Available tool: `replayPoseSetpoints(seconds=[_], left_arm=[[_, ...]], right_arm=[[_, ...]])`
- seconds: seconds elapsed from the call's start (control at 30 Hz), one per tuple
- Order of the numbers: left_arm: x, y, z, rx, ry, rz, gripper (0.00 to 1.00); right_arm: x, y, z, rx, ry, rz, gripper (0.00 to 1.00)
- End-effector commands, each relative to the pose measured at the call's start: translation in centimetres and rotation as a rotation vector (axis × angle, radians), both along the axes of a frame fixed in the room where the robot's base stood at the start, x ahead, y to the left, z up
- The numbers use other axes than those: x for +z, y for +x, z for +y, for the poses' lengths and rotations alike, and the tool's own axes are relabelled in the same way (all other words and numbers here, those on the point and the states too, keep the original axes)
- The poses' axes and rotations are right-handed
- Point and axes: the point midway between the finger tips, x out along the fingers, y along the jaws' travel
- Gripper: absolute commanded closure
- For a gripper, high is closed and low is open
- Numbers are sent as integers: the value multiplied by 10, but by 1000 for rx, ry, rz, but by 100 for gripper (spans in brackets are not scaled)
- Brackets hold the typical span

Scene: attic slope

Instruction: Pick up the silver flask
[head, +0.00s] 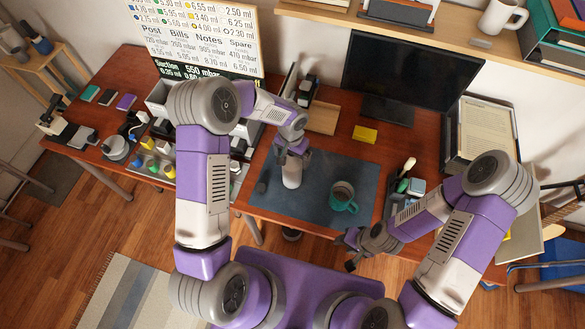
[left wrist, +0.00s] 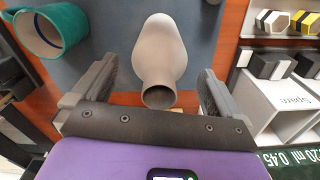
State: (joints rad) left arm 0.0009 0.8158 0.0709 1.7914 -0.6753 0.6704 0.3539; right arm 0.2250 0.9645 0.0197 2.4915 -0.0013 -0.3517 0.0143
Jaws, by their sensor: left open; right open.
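The silver flask (head: 292,174) stands on the dark blue desk mat (head: 320,180). In the left wrist view the flask (left wrist: 160,52) appears pale grey, its round mouth facing my palm. My left gripper (head: 292,150) is open above the flask. In the left wrist view its two fingers (left wrist: 157,82) lie on either side of the flask's neck, with a gap on both sides. The flask's upper part is partly hidden by the gripper in the head view. My right gripper (head: 351,250) is open and empty, low near the desk's front edge.
A teal mug (head: 343,197) stands on the mat right of the flask. A monitor (head: 392,75) and yellow notes (head: 365,134) are behind. A sorting area with small coloured blocks (head: 165,147) lies to the left. The mat between flask and mug is clear.

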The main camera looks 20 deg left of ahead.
Motion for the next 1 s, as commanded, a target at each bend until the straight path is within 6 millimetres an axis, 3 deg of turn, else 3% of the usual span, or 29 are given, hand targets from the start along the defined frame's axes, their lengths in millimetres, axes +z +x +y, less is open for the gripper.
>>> replayPoseSetpoints(seconds=[0.2,0.5,0.9,1.0], left_arm=[[-32,-1,-1,0,0,2,0],[-38,0,-1,0,-1,-1,0],[-38,-1,-1,0,-1,0,60],[-37,0,-1,0,-2,-3,63]], right_arm=[[2,0,0,0,0,-1,57],[2,1,0,0,0,-1,57],[2,1,0,0,0,-1,57],[2,1,0,0,0,-1,57]])
